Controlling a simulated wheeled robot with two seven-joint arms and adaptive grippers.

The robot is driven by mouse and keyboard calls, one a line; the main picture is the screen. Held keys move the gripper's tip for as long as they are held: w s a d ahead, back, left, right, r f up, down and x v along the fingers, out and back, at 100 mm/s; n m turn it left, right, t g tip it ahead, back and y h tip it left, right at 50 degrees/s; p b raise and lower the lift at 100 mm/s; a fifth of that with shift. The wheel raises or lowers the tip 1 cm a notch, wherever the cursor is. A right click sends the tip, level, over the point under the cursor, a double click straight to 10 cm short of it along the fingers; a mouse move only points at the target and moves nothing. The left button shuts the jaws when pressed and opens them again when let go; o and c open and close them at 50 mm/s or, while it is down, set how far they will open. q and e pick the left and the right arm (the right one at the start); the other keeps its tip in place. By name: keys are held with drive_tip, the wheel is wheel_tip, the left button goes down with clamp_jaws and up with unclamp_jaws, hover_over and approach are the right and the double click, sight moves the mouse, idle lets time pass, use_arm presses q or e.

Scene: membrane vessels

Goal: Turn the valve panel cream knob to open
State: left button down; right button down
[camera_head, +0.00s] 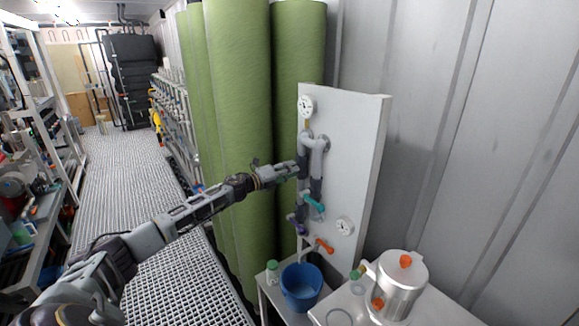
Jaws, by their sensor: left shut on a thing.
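The valve panel (355,130) is a white upright board with grey pipes, standing right of the middle. My left arm reaches across from the lower left. My left gripper (294,170) is at the panel's left side, against the grey piping, and is shut. No cream knob shows clearly; it seems to be hidden between the fingers, so its angle cannot be told. Below the gripper are a teal handle (314,203), a purple handle (296,226) and an orange handle (324,245). My right gripper is not in view.
Two round gauges, upper (307,105) and lower (345,225), sit on the panel. Below are a blue bucket (301,288), a green-capped bottle (272,272) and a metal vessel (402,286) on a bench. Tall green cylinders (238,120) stand behind my arm. The grated aisle (125,190) is clear.

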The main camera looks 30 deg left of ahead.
use_arm(q)
drive_tip(key=n+p, duration=0.2)
drive_tip(key=shift+r+n, duration=0.15)
drive_tip(key=shift+n, duration=0.15)
drive_tip(key=n+p, duration=0.2)
drive_tip(key=n, duration=0.1)
drive_tip(key=n+p, duration=0.1)
drive_tip(key=n, duration=0.1)
drive_tip(key=shift+n+p, duration=0.4)
drive_tip(key=shift+n, duration=1.1)
drive_tip(key=shift+f+n, duration=0.2)
drive_tip(key=shift+n, duration=0.5)
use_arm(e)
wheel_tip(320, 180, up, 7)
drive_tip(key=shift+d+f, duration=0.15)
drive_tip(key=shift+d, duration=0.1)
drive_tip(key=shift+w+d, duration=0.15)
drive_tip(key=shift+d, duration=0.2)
use_arm(q)
drive_tip(key=c, duration=1.2)
unclamp_jaws()
drive_tip(key=shift+a, duration=0.1)
drive_tip(key=shift+o, duration=0.2)
